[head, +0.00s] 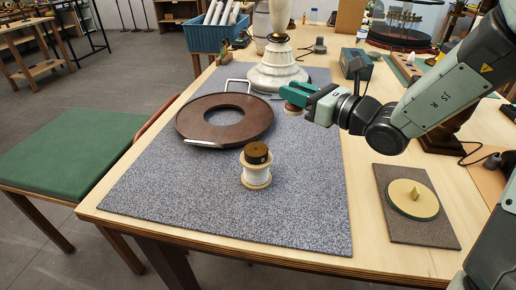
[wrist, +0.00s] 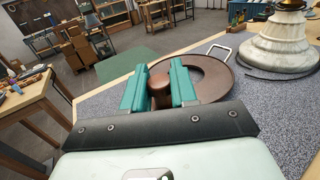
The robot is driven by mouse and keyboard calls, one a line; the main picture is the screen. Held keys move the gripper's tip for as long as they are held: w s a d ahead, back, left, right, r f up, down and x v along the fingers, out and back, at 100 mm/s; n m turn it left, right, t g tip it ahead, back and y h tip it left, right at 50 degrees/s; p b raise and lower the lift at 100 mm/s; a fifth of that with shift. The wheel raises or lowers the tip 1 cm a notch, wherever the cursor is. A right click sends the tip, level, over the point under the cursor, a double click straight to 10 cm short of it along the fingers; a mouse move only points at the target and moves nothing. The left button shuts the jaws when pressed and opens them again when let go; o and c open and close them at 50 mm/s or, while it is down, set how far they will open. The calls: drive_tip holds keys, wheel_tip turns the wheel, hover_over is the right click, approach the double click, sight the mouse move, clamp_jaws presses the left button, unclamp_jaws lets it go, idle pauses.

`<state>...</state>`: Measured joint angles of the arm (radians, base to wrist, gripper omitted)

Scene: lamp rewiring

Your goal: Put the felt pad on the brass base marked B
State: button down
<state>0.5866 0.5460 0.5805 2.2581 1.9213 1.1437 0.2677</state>
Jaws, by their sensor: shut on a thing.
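My gripper (head: 296,96) has teal fingers shut on a small brown rounded piece (head: 292,107). In the wrist view this brown piece (wrist: 160,90) sits between the two fingers. In the head view it is near the foot of the white lamp; I cannot tell whether it touches the mat. A brass-coloured disc (head: 410,197) with a green rim and a small raised tab lies on a dark grey-brown pad (head: 432,238) at the right. No letter B is readable. I cannot tell which thing is the felt pad.
A brown ring-shaped plate (head: 187,122) with a metal handle lies on the speckled grey mat (head: 215,215). A thread spool with a brown top (head: 257,168) stands in front of it. A white lamp foot (head: 276,75) stands behind. The mat's front is clear.

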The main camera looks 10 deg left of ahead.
drive_tip(key=s+a+n+g+y, duration=0.2)
drive_tip(key=s+a+n+g, duration=0.15)
drive_tip(key=a, duration=0.45)
hover_over(256, 149)
drive_tip(key=shift+m, duration=0.45)
wheel_tip(256, 149, down, 9)
drive_tip(key=shift+r, duration=0.1)
drive_tip(key=shift+f, duration=0.2)
drive_tip(key=c, duration=0.9)
unclamp_jaws()
drive_tip(key=v, duration=1.2)
drive_tip(key=shift+r, duration=0.3)
